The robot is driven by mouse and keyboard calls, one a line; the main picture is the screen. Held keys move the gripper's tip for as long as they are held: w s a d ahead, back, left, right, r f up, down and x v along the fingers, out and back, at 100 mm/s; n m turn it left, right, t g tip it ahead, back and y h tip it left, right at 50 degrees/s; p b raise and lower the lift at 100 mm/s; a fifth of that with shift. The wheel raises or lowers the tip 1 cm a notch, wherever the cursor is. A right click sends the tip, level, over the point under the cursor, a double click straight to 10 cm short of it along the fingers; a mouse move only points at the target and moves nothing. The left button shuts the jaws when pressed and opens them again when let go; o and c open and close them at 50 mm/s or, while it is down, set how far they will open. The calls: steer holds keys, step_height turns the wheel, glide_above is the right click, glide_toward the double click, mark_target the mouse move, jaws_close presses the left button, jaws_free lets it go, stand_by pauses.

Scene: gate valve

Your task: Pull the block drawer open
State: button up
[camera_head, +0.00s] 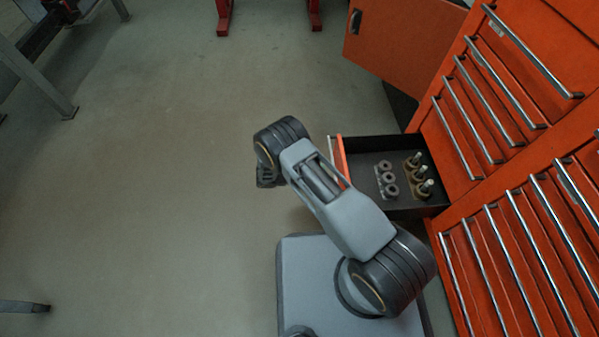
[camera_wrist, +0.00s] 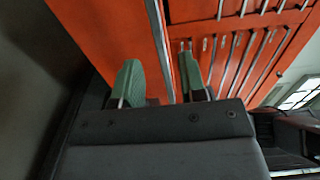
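One drawer (camera_head: 362,148) of the orange cabinet stands pulled out in the head view, with a black inside. Several small round metal parts lie in it. I cannot tell whether this is the block drawer. My arm covers part of its front. My gripper (camera_wrist: 160,82) is open in the wrist view, with two green fingers apart. A silver bar handle (camera_wrist: 158,40) on an orange front runs down into the gap between the fingers. Neither finger visibly touches it. In the head view my fingers are hidden by my own wrist.
The orange cabinet (camera_head: 466,212) has several shut drawers with long silver handles. An orange panel (camera_head: 400,35) stands out at the upper right. Grey floor (camera_head: 150,180) to the left is clear. Red legs (camera_head: 224,18) stand at the top.

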steer(key=a, duration=0.8)
steer(key=shift+s, duration=0.15)
stand_by(0.4)
